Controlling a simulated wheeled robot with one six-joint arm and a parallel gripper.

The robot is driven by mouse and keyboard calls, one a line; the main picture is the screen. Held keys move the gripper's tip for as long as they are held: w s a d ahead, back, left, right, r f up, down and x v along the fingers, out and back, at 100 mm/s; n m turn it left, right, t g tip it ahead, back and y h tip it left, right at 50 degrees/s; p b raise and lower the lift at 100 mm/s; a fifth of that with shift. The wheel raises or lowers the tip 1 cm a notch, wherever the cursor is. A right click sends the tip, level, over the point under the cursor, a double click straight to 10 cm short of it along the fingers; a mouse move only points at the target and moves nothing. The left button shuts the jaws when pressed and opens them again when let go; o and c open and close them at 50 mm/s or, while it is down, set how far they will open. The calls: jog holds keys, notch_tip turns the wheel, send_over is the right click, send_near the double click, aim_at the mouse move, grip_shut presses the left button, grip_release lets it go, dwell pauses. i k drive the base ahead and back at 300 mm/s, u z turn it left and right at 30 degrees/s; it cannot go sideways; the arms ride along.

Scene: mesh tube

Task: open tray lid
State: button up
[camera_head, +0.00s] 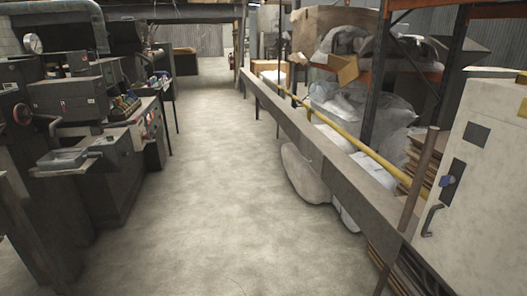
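My gripper is not in view. No thing shows clearly as a tray with a lid. A shallow grey metal tray-like part (66,158) sticks out from the front of a dark machine (75,110) at the left. I cannot tell whether it has a lid.
A concrete floor aisle (205,170) runs clear to the back. A long grey beam (320,150) with a yellow rail (345,137) borders it at the right. A pale sack (304,174) lies below the beam. A white cabinet (482,170) with a handle stands at the right.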

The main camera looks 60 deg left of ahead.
aim_at(311, 153)
jog(key=u, duration=2.05)
jog(key=i, duration=3.85)
jog(key=z, duration=0.2)
